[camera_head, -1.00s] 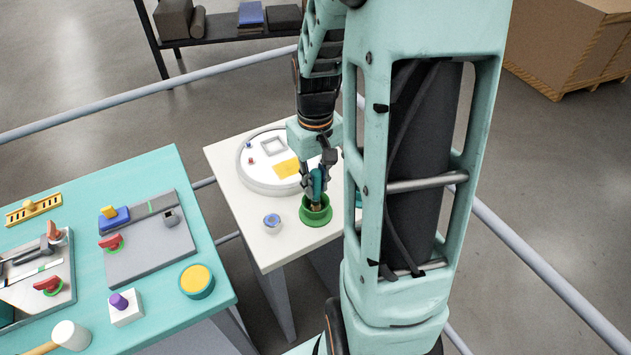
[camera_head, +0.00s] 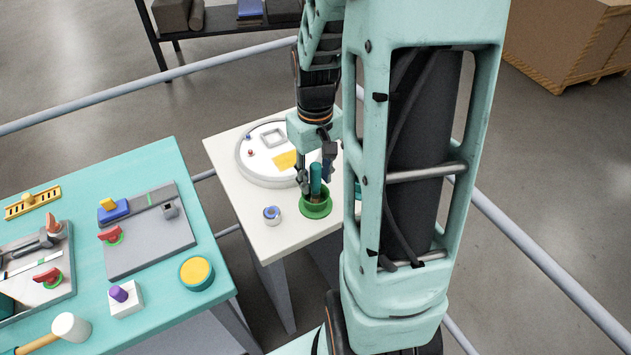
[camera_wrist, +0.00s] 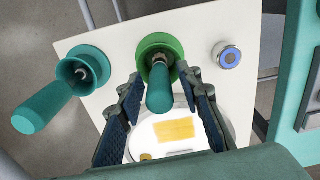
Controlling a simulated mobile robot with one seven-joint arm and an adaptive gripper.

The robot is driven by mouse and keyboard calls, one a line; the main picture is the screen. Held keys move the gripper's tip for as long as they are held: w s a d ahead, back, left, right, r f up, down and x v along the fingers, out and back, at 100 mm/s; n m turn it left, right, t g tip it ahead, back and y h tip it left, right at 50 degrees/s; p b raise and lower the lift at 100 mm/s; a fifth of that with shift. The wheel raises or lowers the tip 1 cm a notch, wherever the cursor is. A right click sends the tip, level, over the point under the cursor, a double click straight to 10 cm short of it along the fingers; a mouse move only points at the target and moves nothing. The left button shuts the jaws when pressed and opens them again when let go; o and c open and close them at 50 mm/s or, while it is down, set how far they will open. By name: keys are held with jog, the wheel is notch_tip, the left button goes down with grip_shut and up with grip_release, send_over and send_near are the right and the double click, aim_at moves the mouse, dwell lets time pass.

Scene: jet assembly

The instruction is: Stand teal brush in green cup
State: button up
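The teal brush (camera_head: 316,179) stands roughly upright in the green cup (camera_head: 318,209), on the right part of the white table in the head view. In the wrist view, the brush handle (camera_wrist: 160,92) points up toward the camera from inside the green cup (camera_wrist: 160,42). My gripper (camera_head: 316,170) is just above the cup, with its fingers spread on either side of the handle. The wrist view shows the gripper (camera_wrist: 163,82) open, with gaps on both sides of the handle. The brush's lower end is mostly hidden inside the cup.
In the wrist view, a second teal handle (camera_wrist: 42,107) leans from a teal cup (camera_wrist: 77,52). A small blue-topped round piece (camera_head: 272,215) sits left of the green cup. A round white tray (camera_head: 245,177) lies behind. A teal table (camera_head: 75,215) with fixtures stands left.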

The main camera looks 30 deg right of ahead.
jog(key=shift+r, duration=0.1)
notch_tip(320, 180, up, 12)
jog(key=shift+f, duration=0.1)
dwell(0.5)
